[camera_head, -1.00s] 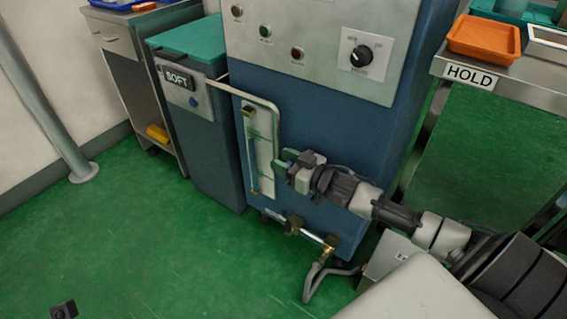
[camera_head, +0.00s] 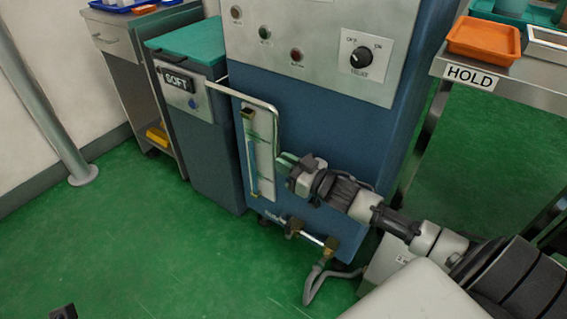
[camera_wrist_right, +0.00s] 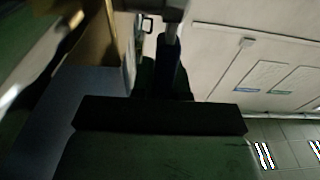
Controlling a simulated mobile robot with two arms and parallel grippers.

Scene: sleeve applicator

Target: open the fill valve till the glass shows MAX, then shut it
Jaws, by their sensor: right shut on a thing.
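The sight glass (camera_head: 251,160) is a thin upright tube on a pale plate on the blue machine's front. Its level and marks are too small to read. My right gripper (camera_head: 286,163) is just right of the glass, by the bent pale pipe (camera_head: 276,125). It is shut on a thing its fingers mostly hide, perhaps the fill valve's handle. In the right wrist view a grey rod with a dark sleeve (camera_wrist_right: 167,62) runs down to the dark fingers. A dark piece, perhaps of my left gripper (camera_head: 64,312), shows at the bottom left edge.
The blue machine (camera_head: 330,125) carries a panel with a black knob (camera_head: 361,57). A bin marked SOFT (camera_head: 215,150) stands at its left. A HOLD table (camera_head: 505,85) stands right. Green floor at left is clear.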

